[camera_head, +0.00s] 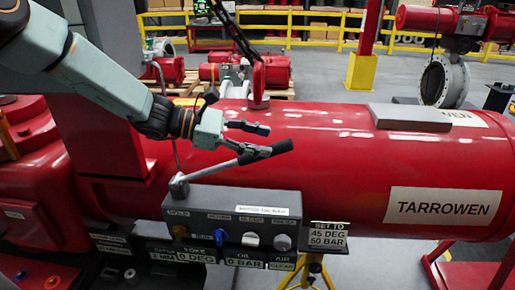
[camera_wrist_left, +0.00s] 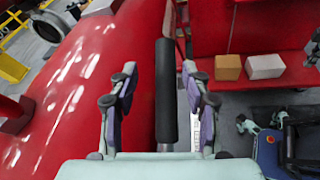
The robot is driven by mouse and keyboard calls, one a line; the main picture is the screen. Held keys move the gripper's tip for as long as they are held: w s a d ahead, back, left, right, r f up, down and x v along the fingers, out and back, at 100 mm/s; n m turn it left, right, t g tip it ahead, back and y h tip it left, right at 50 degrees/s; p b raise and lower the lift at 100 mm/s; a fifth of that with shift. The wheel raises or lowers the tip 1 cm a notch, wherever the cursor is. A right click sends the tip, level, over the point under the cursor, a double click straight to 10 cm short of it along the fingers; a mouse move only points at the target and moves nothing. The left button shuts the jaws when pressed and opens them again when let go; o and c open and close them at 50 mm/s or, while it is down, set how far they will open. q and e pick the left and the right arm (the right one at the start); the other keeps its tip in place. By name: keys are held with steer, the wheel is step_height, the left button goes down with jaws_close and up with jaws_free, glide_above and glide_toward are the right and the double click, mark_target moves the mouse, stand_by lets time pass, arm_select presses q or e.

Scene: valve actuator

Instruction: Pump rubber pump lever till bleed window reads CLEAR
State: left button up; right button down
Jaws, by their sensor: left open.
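The pump lever (camera_head: 225,164) is a grey rod with a black rubber grip (camera_head: 283,147), rising to the right from a grey control box (camera_head: 225,207). My left gripper (camera_head: 262,140) is open at the grip. In the left wrist view the black grip (camera_wrist_left: 166,95) runs between the open fingers of my left gripper (camera_wrist_left: 160,75), with a gap on each side. Below the box, displays read 0 DEG and 0 BAR (camera_head: 245,263). The small window under AIR (camera_head: 282,266) is too blurred to read surely.
The long red TARROWEN cylinder (camera_head: 340,165) lies behind the box. A sign (camera_head: 328,235) reads SET TO 45 DEG 50 BAR. In the wrist view, two small blocks (camera_wrist_left: 246,67) rest on a red shelf.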

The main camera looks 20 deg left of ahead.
arm_select(q)
step_height(320, 180, up, 7)
steer(key=shift+r, duration=0.2)
steer(key=shift+s, duration=0.2)
stand_by(0.5)
